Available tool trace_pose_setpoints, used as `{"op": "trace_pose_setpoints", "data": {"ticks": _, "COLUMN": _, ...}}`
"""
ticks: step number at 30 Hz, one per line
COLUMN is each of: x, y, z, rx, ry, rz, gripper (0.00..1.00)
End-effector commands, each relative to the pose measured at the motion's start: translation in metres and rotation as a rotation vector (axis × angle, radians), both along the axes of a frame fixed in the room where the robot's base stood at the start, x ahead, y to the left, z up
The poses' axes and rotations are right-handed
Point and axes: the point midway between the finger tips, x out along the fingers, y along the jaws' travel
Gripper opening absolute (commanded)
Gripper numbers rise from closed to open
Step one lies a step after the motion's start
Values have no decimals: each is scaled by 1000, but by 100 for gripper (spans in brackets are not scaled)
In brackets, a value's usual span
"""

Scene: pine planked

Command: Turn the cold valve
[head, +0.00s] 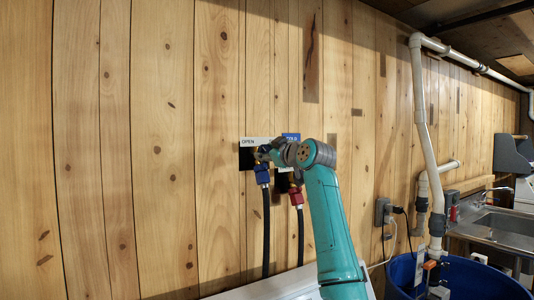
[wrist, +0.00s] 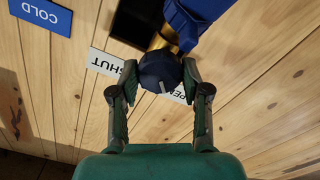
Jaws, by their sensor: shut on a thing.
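The cold valve's round dark blue knob (wrist: 158,70) has a short white mark on its lower edge in the wrist view, slanting slightly. A brass stem joins it to the blue fitting (wrist: 197,25). My gripper (wrist: 155,80) has one finger on each side of the knob and is shut on it. The SHUT label (wrist: 105,63) is left of the knob. The OPEN label (wrist: 182,95) is partly hidden behind the knob and the right finger. In the head view my gripper (head: 266,154) hides most of the knob; the blue fitting (head: 262,174) hangs below.
A blue COLD sign (wrist: 42,14) is on the plank wall (head: 160,120). A red hose fitting (head: 296,197) is close beside my arm. A white pipe (head: 420,110), a blue bin (head: 455,278) and a sink (head: 505,226) stand to the right.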

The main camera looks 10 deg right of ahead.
Motion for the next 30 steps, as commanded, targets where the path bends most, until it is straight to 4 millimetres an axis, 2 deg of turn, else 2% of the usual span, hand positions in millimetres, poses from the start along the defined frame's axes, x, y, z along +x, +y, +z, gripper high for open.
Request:
{"op": "trace_pose_setpoints", "data": {"ticks": 11, "x": 0, "y": 0, "z": -1, "rx": -165, "ry": -51, "rz": 0, "gripper": 12}}
{"op": "trace_pose_setpoints", "data": {"ticks": 28, "x": 0, "y": 0, "z": -1, "rx": -194, "ry": -60, "rz": 1, "gripper": 12}}
{"op": "trace_pose_setpoints", "data": {"ticks": 29, "x": 0, "y": 0, "z": -1, "rx": -194, "ry": -60, "rz": 1, "gripper": 49}}
{"op": "trace_pose_setpoints", "data": {"ticks": 30, "x": 0, "y": 0, "z": -1, "rx": -194, "ry": -60, "rz": 1, "gripper": 59}}
